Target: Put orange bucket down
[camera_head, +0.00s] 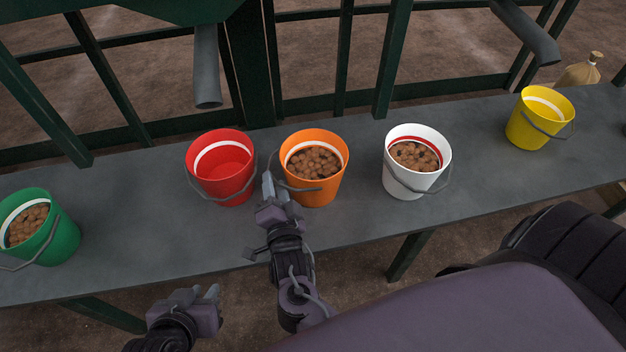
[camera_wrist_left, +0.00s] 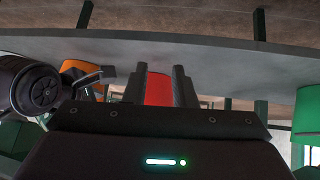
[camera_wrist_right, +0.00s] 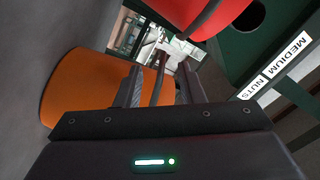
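The orange bucket (camera_head: 322,187), filled with brown nuts, sits upright on the grey bench between the red and white buckets. In the right wrist view its orange wall (camera_wrist_right: 80,88) fills the left side. My right gripper (camera_head: 274,186) is at the bucket's left side, near its handle. Its fingers (camera_wrist_right: 160,85) look spread apart, with a thin grey bar, seemingly the handle, between them. My left gripper (camera_head: 203,293) is open and empty in front of the bench's front edge. The red bucket (camera_wrist_left: 158,89) shows between its fingers in the left wrist view.
The red bucket (camera_head: 222,172) is empty and close to my right gripper. A white bucket (camera_head: 405,183) with nuts, a yellow bucket (camera_head: 534,127) and a green bucket (camera_head: 55,240) also stand on the bench (camera_head: 140,200). Grey spouts (camera_head: 207,75) hang behind. Bench between green and red is clear.

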